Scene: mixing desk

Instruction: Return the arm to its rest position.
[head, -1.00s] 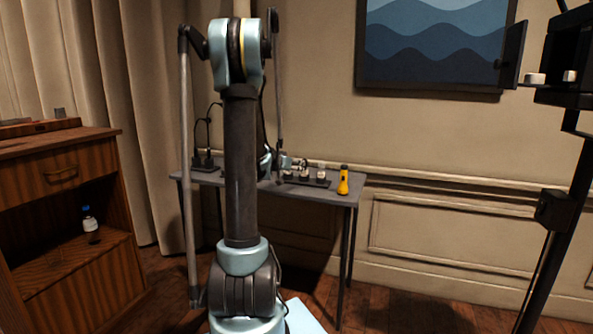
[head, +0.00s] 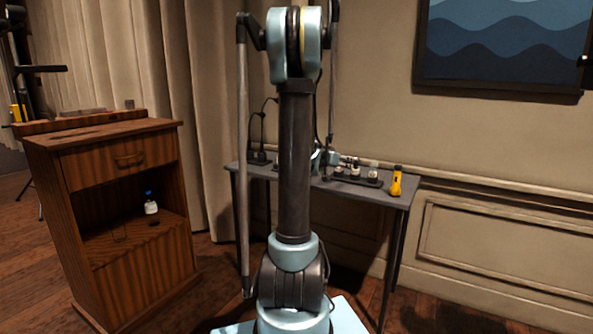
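My own arm stands upright in the middle of the head view, in front of the desk (head: 345,188). A small pale blue and grey part of it shows behind the upright link, just above the desk top. My gripper (head: 333,158) seems to be there, beside the small items on the desk. It is mostly hidden and too small to tell whether it is open or shut, or whether it holds anything.
A wooden cabinet (head: 125,267) at left holds a small bottle (head: 151,203). Floor at the lower right is clear.

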